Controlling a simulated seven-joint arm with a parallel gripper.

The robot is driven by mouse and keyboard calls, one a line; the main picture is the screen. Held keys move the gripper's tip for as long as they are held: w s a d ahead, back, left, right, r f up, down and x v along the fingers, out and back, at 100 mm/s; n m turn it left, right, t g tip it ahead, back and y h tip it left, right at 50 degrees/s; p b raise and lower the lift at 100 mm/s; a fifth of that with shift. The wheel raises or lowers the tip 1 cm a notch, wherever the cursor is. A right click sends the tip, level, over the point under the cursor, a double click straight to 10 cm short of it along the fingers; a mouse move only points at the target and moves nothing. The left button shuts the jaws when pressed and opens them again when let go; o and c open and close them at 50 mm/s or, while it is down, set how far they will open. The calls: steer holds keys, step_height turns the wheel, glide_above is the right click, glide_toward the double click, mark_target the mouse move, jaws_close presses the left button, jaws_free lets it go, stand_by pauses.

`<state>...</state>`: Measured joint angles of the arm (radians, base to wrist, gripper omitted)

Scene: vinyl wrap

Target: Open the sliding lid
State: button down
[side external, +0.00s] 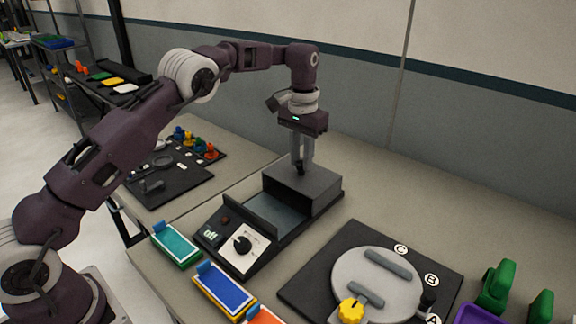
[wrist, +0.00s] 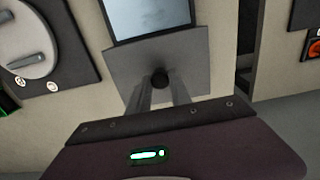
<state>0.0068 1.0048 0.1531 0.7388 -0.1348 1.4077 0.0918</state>
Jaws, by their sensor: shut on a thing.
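The sliding lid (side external: 318,186) is a dark grey block-like cover at the far right end of a black device (side external: 262,262); it also shows in the wrist view (wrist: 122,68). A small black knob (wrist: 159,77) stands on the lid. My gripper (side external: 301,170) points straight down over the lid, and its fingers are shut on the knob; its fingertips also show in the wrist view (wrist: 160,86). Beside the lid, an uncovered recess with a smooth bluish-grey floor (wrist: 150,17) is visible. The fingers partly hide the knob.
The device's front has a black dial (side external: 242,243) on a white plate. Teal (side external: 176,245) and blue (side external: 224,287) trays stand near it. A black board with a round grey plate (side external: 349,275) lies to the right. Table behind the lid is clear.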

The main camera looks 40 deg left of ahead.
steer(key=shift+w, duration=0.65)
steer(key=c, duration=1.2)
jaws_free()
steer(key=shift+o, duration=0.2)
steer(key=s, duration=1.3)
step_height(320, 180, up, 8)
steer(key=s+r+t, duration=0.1)
steer(key=s+r, duration=0.3)
steer(key=s, duration=0.3)
steer(key=s+d+r+t, duration=0.1)
steer(key=s+r+t, duration=0.1)
steer(key=s+r, duration=0.2)
steer(key=s, duration=0.3)
steer(key=shift+s+d, duration=0.2)
